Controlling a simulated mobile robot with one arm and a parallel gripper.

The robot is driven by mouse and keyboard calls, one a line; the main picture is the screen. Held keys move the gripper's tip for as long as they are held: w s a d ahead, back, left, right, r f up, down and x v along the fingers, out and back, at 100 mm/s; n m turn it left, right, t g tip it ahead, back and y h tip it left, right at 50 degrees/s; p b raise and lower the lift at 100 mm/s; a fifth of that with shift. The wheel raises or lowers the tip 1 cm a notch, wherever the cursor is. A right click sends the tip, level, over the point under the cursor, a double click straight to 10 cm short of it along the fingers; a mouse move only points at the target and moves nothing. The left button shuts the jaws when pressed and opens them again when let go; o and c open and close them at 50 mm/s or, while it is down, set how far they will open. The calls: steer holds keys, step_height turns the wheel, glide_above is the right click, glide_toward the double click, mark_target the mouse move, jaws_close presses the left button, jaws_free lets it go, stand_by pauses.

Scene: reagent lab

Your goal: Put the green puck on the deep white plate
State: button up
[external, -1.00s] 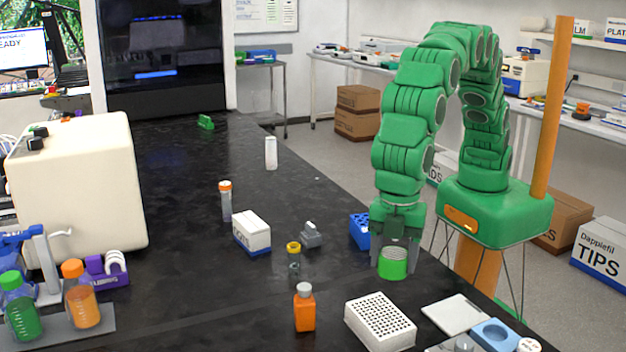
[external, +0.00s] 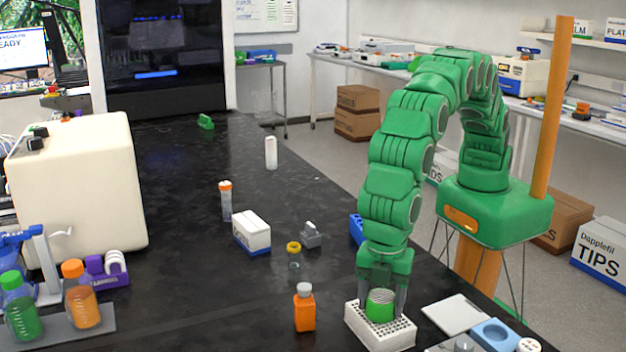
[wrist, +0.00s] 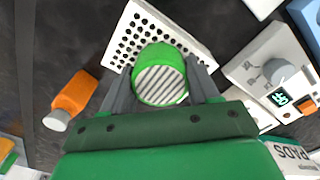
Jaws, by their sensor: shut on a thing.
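The green puck (external: 380,306) has a striped top face and is held between the fingers of my gripper (external: 382,311). It also shows between the grey fingertips in the wrist view (wrist: 160,78). The deep white plate (external: 362,334), a white block with rows of round holes, is directly below the puck. In the wrist view, the plate (wrist: 198,50) lies behind the puck, which covers part of it. I cannot tell whether the puck touches the plate's top.
An orange bottle (external: 305,312) stands just left of the plate. A flat white-and-grey scale (external: 455,314) and a blue tray (external: 494,334) lie to its right. A clear vial with a yellow cap (external: 294,255) and a white box (external: 252,233) stand farther back. Bare black bench lies left of the bottle.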

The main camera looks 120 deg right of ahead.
mark_target(382, 296)
steer(key=shift+f, duration=0.15)
steer(key=o, duration=1.1)
step_height(382, 296, up, 12)
stand_by(0.3)
